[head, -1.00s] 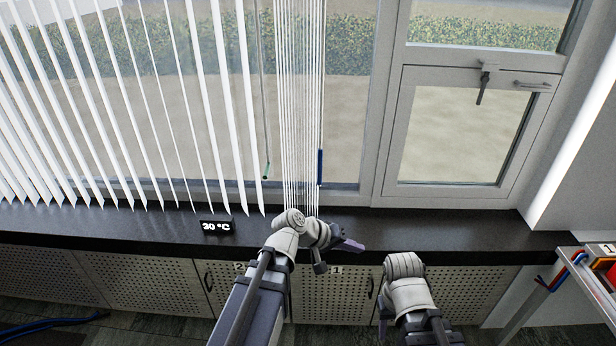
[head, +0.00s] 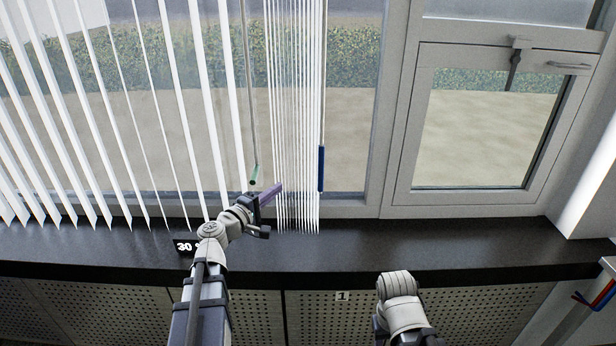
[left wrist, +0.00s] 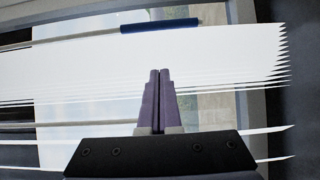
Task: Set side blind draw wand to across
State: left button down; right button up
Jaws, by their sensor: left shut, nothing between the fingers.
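Two wands hang at the vertical blind. One is a thin rod with a green tip (head: 253,175), left of the bunched white slats (head: 298,120). The other has a blue handle (head: 321,168) at the right edge of the bunch; this handle also shows at the top of the left wrist view (left wrist: 160,26). My left gripper (head: 279,187) is shut and empty, its purple fingers pointing right at the lower part of the bunch, just right of and below the green tip. Its closed fingers show in the left wrist view (left wrist: 158,72). My right gripper is not visible, only its arm.
Spread slats (head: 110,110) hang across the left window. A dark sill (head: 400,242) runs below, with a small temperature display (head: 183,247) partly behind my left arm. A small framed window (head: 478,138) with a handle is at the right. The sill's right part is clear.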

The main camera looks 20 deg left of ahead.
pick_arm(q)
jog(key=s+d+x, duration=0.1)
jog(key=d+x, duration=0.1)
jog(key=x, duration=1.1)
jog(key=shift+d, duration=0.35)
